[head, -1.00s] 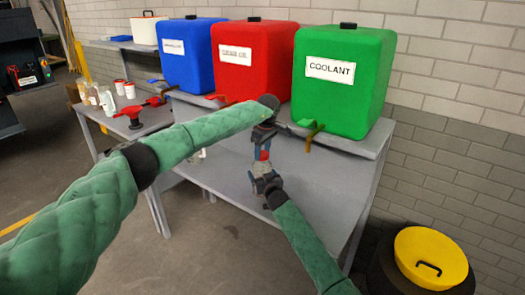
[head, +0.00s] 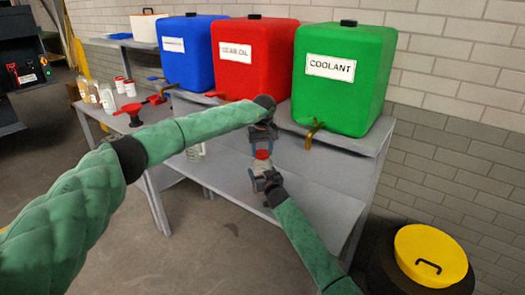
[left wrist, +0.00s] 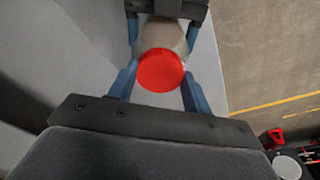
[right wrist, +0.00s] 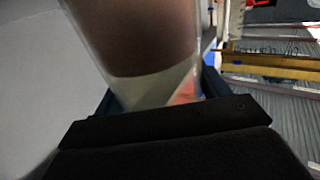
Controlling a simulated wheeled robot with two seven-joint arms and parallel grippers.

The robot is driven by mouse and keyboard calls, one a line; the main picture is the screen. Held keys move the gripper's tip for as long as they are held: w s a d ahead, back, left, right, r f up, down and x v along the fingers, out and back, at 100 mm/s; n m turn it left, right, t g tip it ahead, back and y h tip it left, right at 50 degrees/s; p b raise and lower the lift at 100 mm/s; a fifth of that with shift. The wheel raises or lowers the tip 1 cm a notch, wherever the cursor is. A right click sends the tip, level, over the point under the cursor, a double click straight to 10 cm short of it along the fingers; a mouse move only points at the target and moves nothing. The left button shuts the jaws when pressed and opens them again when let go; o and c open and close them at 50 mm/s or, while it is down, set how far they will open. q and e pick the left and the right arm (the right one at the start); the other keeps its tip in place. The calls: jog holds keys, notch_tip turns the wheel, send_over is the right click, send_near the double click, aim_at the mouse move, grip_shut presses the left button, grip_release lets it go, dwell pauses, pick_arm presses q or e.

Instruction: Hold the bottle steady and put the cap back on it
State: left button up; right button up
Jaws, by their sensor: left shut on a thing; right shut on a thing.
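The bottle (head: 262,167) is pale and see-through, and its lower part is hidden by my right gripper (head: 266,179), which is shut around it. It fills much of the right wrist view (right wrist: 145,45). The red cap (head: 262,154) is at the bottle's top. In the left wrist view the cap (left wrist: 160,70) lies between the blue fingers of my left gripper (left wrist: 158,82), with the bottle (left wrist: 163,35) behind it. My left gripper is shut on the cap from above. I cannot tell whether the cap is seated on the neck.
The grey bench (head: 225,182) is mostly clear around the bottle. Blue (head: 186,52), red (head: 243,55) and green (head: 345,75) tanks stand behind. A yellow-lidded drum (head: 430,256) is at right.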

pick_arm(q)
jog(key=m, duration=0.4)
jog(key=shift+a+h, duration=0.1)
jog(key=shift+h, duration=0.2)
jog(key=m, duration=0.5)
jog(key=shift+a+h, duration=0.1)
jog(key=shift+h, duration=0.2)
jog(key=o, duration=0.9)
jog(key=shift+o, duration=0.2)
jog(key=shift+r, duration=2.25)
jog(key=shift+c, duration=0.3)
